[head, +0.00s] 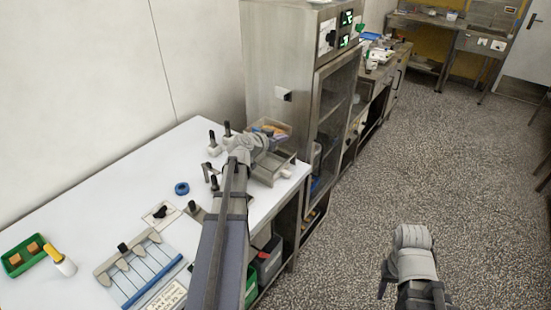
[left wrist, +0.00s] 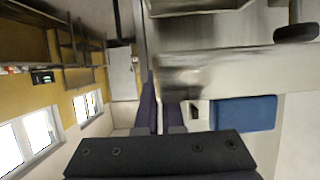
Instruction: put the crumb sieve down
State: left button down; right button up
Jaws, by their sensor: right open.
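The crumb sieve (head: 275,172) looks like a shallow grey metal box. It is at the far right end of the white table, near the edge. My left gripper (head: 257,147) is at its upper left side, mostly hidden by my own arm. In the left wrist view the metal sieve wall (left wrist: 225,72) reaches the tips of the left gripper's fingers (left wrist: 160,103), which stand close together and appear shut on its edge. Whether its underside touches the table is hidden. My right gripper (head: 411,290) is open, low over the floor at the lower right, away from the table.
A container with coloured contents (head: 270,130) stands behind the sieve, beside a tall metal cabinet (head: 285,65). A blue ring (head: 182,188), black-handled tools and a green tray (head: 22,257) lie on the table (head: 100,205). Bins (head: 268,262) stand below. The floor (head: 440,150) at right is clear.

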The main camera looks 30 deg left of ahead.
pick_arm(q)
notch_tip(320, 180, down, 5)
jog(key=b, duration=0.4)
jog(key=shift+f+b, duration=0.2)
jog(key=shift+b, duration=0.1)
jog(key=shift+f, duration=0.1)
notch_tip(320, 180, down, 4)
jog(key=b, duration=0.3)
jog(key=shift+r+b, duration=0.25)
jog(key=shift+b, duration=0.1)
jog(key=shift+f, duration=0.2)
jog(key=c, duration=1)
grip_release()
jog(key=shift+c, duration=0.2)
jog(key=shift+r, duration=0.2)
